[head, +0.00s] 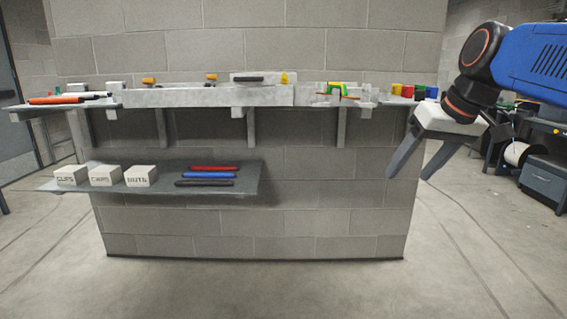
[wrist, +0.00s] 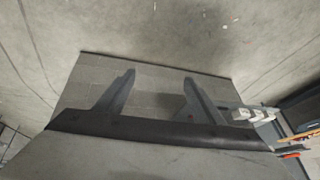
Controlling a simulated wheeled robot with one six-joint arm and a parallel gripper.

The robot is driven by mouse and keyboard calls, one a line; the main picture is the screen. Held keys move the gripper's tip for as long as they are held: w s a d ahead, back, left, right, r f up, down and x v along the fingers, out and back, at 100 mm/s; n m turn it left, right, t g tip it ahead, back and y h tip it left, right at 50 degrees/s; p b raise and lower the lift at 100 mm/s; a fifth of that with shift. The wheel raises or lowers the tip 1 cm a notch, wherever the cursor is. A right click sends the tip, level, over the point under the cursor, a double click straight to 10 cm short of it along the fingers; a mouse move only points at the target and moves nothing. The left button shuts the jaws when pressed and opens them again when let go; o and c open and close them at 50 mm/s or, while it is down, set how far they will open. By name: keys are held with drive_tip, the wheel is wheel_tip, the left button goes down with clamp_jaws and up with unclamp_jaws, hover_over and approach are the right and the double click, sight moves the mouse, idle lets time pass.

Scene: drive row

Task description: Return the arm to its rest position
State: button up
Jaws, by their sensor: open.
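My gripper (head: 408,175) is at the right side of the head view, in front of the right end of the block wall. Its two grey fingers point down and to the left, spread apart with nothing between them. My blue arm reaches in from the right edge. In the wrist view my gripper (wrist: 158,80) also shows two separated fingers with only the wall and floor beyond them.
An upper shelf (head: 195,97) on the block wall (head: 320,220) holds tools and several coloured containers (head: 407,91). A lower shelf (head: 165,178) bears labelled boxes (head: 106,175) and coloured bars (head: 208,174). A grey cabinet (head: 545,183) stands at far right. The floor in front is clear.

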drive_tip(key=s+f+h, duration=0.1)
drive_tip(key=s+f, duration=0.8)
drive_tip(key=f, duration=0.4)
drive_tip(key=s+d+f+m+h, duration=0.1)
drive_tip(key=s+f, duration=0.8)
drive_tip(key=f, duration=0.4)
drive_tip(key=shift+d+f+m, duration=0.15)
drive_tip(key=shift+d+m, duration=0.05)
drive_tip(key=shift+m, duration=0.1)
